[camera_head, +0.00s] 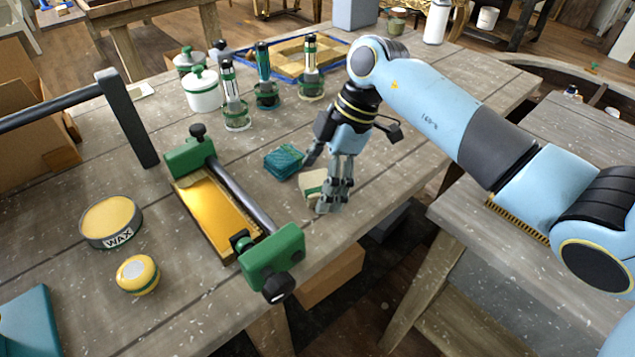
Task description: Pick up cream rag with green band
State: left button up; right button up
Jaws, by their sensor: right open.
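The cream rag with green band (309,183) lies on the worn grey wooden bench, near its front edge. It is partly hidden behind the fingers of my right gripper (332,195). My right gripper points down over the right side of the rag. It is open; I cannot tell whether its fingers touch the rag. My left gripper does not show.
A folded teal cloth (284,161) lies just behind the rag. A green clamp (270,262) with a gilt piece (217,212) stands to the left. Several bottles and a white lidded pot (202,92) stand behind. A wax tin (111,220) is far left.

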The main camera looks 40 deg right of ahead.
aim_at(311, 182)
jog(key=shift+f, duration=0.15)
jog(key=shift+c, duration=0.2)
jog(key=c, duration=1.1)
jog(key=shift+r, duration=0.55)
notch_tip(311, 182, up, 3)
jog(key=shift+f+b, duration=0.2)
jog(key=shift+b, duration=0.1)
jog(key=shift+s+d+r, duration=0.3)
jog(key=shift+s+r, duration=0.95)
jog(key=shift+s, duration=0.7)
jog(key=shift+s+d+r, duration=0.3)
jog(key=shift+s+r, duration=0.9)
jog(key=shift+s, duration=0.7)
jog(key=shift+s+d+r, duration=0.3)
jog(key=shift+s+r, duration=0.95)
jog(key=shift+s, duration=0.7)
